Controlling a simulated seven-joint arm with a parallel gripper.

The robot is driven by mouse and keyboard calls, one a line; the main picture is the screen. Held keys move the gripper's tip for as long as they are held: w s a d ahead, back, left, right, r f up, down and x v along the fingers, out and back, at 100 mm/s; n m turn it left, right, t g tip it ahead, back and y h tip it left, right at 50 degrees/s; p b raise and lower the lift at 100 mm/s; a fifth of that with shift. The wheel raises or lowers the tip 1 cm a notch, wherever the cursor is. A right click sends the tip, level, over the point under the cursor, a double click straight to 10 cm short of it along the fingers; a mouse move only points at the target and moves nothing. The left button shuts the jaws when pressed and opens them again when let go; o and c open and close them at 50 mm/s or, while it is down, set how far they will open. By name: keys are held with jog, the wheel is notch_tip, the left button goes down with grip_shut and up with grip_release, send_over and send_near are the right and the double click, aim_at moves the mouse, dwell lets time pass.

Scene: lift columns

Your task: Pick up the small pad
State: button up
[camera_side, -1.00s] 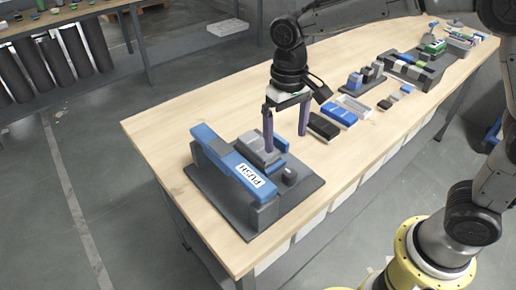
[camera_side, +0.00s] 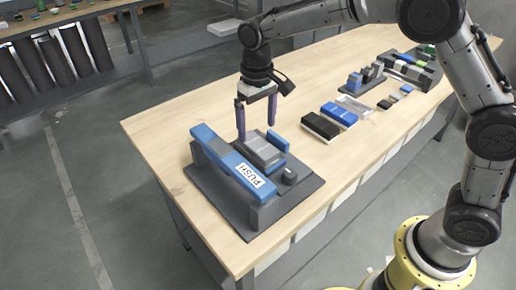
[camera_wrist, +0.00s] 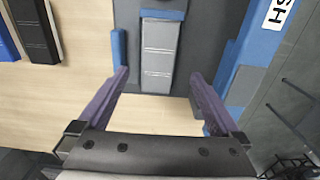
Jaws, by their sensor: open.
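My gripper (camera_side: 256,129) is open and empty, pointing down at the far edge of a dark fixture (camera_side: 238,221). Its two purple fingers also show in the wrist view (camera_wrist: 160,76), wide apart, with a grey ridged block (camera_wrist: 159,50) between and ahead of them. That block also shows in the side view (camera_side: 263,151), lying on the fixture beside a tilted blue bar marked PUSH (camera_side: 222,158). Several small pads, among them a black one (camera_side: 384,104), lie farther right on the table; I cannot tell which one is the small pad.
A black block (camera_side: 320,126) and a blue block (camera_side: 339,115) lie right of the fixture on the wooden table (camera_side: 160,118). A small blue block (camera_side: 278,141) stands beside the ridged block. More fixtures (camera_side: 365,76) stand farther back. The table's left part is clear.

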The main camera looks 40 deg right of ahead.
aim_at(260, 145)
jog(key=shift+s+d+f, duration=0.1)
jog(key=shift+s+f, duration=0.05)
jog(key=shift+f, duration=1.3)
jog(key=shift+s+d+f, duration=0.1)
jog(key=shift+s+f, duration=0.05)
jog(key=shift+f, duration=1.25)
grip_shut()
